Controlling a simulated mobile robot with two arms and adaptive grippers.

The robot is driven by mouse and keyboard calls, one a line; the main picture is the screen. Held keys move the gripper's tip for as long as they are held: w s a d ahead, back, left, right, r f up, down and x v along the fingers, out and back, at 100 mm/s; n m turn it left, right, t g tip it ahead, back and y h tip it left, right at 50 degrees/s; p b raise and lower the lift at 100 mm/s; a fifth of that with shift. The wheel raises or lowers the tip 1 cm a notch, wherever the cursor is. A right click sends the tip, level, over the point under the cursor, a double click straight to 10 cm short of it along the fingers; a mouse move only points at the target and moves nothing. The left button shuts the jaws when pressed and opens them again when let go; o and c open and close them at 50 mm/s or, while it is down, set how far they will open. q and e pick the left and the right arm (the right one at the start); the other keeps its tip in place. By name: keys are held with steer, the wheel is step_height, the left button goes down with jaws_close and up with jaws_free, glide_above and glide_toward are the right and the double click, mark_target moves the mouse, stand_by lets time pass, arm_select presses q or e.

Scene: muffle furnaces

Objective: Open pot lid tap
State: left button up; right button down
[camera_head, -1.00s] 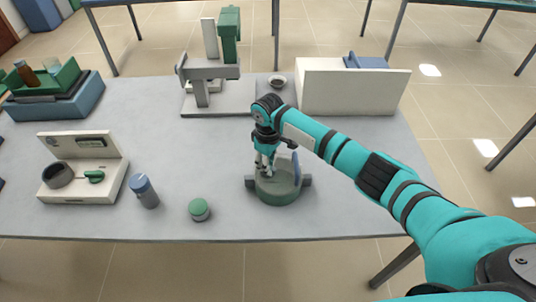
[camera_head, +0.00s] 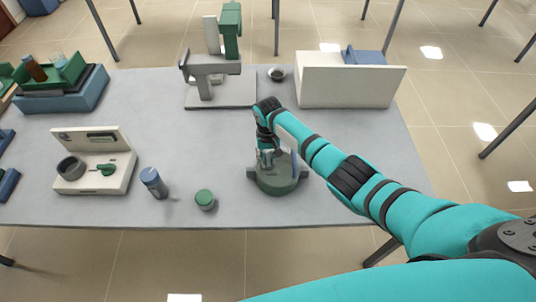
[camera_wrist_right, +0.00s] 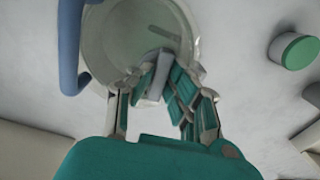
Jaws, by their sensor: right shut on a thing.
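The round green pot (camera_head: 278,186) stands on the grey table, with side lugs and a blue upright handle. In the right wrist view its pale round lid (camera_wrist_right: 115,40) fills the upper left, with the blue handle (camera_wrist_right: 69,45) at its left edge. My right gripper (camera_head: 267,160) is above the pot's left part, fingers pointing down. In the wrist view the right gripper (camera_wrist_right: 163,82) is shut on a small grey piece, apparently the lid tap (camera_wrist_right: 155,88), which the fingers partly hide. The lid lies on the pot. My left gripper is not in view.
A green-capped jar (camera_head: 205,199) and a blue-capped bottle (camera_head: 153,182) stand left of the pot. A white device (camera_head: 95,175), a grey stand (camera_head: 218,92), a small bowl (camera_head: 277,74) and a white box (camera_head: 350,88) are around. The table's front edge is close.

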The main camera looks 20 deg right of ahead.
mark_target(268, 159)
steer(key=shift+w+r+m, duration=0.1)
steer(key=shift+m, duration=0.5)
steer(key=c, duration=1.3)
jaws_free()
step_height(268, 159, up, 12)
